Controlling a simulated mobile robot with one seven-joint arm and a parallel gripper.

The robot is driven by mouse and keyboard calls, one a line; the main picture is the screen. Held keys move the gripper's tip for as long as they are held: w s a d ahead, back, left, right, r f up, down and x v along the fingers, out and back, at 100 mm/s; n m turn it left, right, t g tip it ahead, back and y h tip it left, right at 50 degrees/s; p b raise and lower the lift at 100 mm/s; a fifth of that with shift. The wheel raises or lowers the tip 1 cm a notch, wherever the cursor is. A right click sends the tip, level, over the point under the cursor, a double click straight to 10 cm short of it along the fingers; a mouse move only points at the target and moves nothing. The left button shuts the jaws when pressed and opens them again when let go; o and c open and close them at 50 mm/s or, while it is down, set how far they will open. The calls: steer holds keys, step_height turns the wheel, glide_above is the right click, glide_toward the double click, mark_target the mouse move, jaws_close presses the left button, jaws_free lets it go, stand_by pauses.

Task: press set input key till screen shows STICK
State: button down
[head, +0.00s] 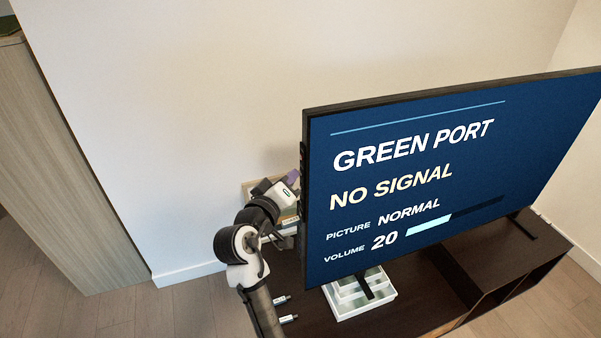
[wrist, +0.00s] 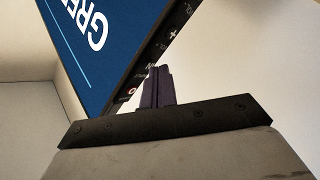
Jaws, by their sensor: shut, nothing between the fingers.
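The television screen (head: 420,180) is lit blue and reads GREEN PORT, NO SIGNAL, PICTURE NORMAL, VOLUME 20. Its left edge carries a row of keys, seen close in the wrist view along the black side edge (wrist: 178,35). A red ring mark, a white letter-like mark and a plus sign show there, too small to read fully. My gripper (wrist: 155,72) is shut and empty, its dark fingertips at the edge beside the letter-like mark. I cannot tell whether they touch a key. In the head view my gripper is beside the screen's left edge, its fingertips not clearly visible.
The screen stands on a dark low cabinet (head: 420,300) with open compartments. A white tray (head: 350,309) sits under the screen's left part. Two small stick-like items (head: 288,319) lie on the cabinet near my arm. A box (head: 250,188) stands behind my arm by the wall.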

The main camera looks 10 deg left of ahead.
steer(key=shift+w+d, duration=0.1)
steer(key=shift+d, duration=0.05)
stand_by(0.5)
steer(key=shift+s+a, duration=0.45)
steer(key=shift+a, duration=0.2)
steer(key=shift+s+a+p, duration=0.2)
steer(key=shift+s+a, duration=0.5)
steer(key=shift+a, duration=0.35)
steer(key=shift+s+a+p, duration=0.15)
steer(key=shift+s+a, duration=0.55)
steer(key=shift+a, duration=0.35)
